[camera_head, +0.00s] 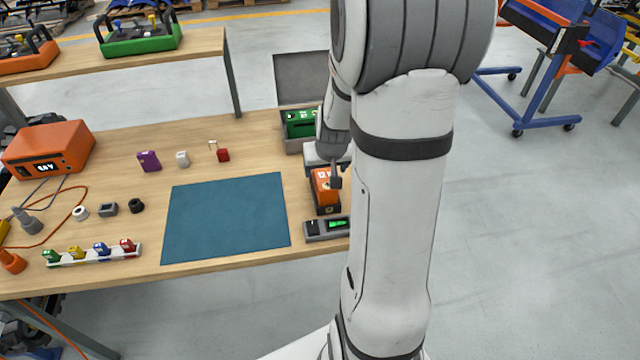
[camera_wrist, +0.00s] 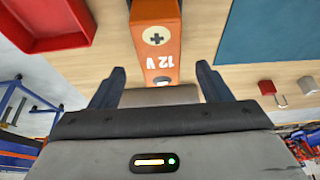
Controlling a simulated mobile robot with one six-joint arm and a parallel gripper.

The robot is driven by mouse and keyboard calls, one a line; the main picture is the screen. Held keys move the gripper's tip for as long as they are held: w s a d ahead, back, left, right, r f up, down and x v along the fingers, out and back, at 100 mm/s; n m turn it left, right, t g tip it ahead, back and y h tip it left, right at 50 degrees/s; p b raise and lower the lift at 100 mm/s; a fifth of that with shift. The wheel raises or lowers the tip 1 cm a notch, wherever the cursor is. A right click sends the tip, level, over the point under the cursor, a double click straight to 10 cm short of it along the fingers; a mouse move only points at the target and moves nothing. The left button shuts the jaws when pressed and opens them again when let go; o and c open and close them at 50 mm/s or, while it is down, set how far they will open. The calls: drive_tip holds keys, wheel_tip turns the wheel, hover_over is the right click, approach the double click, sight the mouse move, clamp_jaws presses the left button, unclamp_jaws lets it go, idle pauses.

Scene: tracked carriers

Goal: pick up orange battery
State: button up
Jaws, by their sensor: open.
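The orange battery (camera_head: 322,200) stands on the wooden bench, right of the blue mat, partly hidden by my gripper and arm. My gripper (camera_wrist: 160,72) is open and empty, one finger on each side of the battery's near end. In the head view my gripper (camera_head: 335,178) is at the battery's upper part, mostly covered by my arm. I cannot tell whether a finger touches it.
A red tray (camera_wrist: 48,22) lies close by in the wrist view. The blue mat (camera_head: 226,218) is clear.

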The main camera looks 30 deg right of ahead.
sight(324, 174)
drive_tip(key=shift+x, duration=2.3)
drive_tip(key=shift+f+b, duration=0.3)
clamp_jaws()
drive_tip(key=shift+r, duration=0.1)
